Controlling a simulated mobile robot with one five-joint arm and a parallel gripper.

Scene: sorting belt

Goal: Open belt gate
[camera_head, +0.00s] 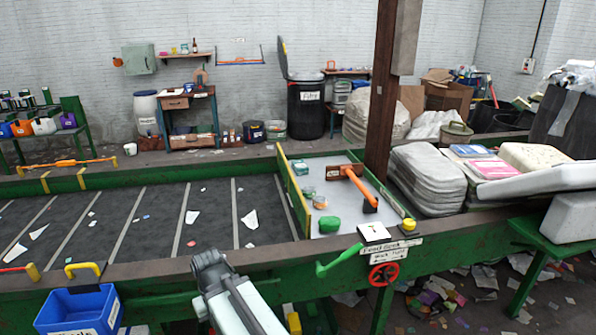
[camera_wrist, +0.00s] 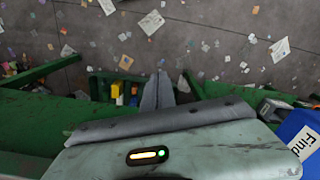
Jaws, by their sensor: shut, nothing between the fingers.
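The belt gate (camera_head: 293,195) is an upright green board with a yellow top edge. It stands across the belt (camera_head: 150,215), between the dark belt and a pale feed deck (camera_head: 330,190). A green lever (camera_head: 338,262) sticks out from the front rail beside a label I read as "Feed deck". A red handwheel (camera_head: 384,274) is below it. My gripper (camera_wrist: 164,78) shows in the wrist view with its grey fingers together and empty, above the floor. In the head view my arm rises at the bottom centre, left of the lever and apart from it.
A blue bin (camera_head: 80,310) hangs at the front rail, lower left. A wooden post (camera_head: 381,90) stands behind the deck. An orange-handled tool (camera_head: 355,185) and a green lump (camera_head: 329,224) lie on the deck. Paper scraps litter the floor.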

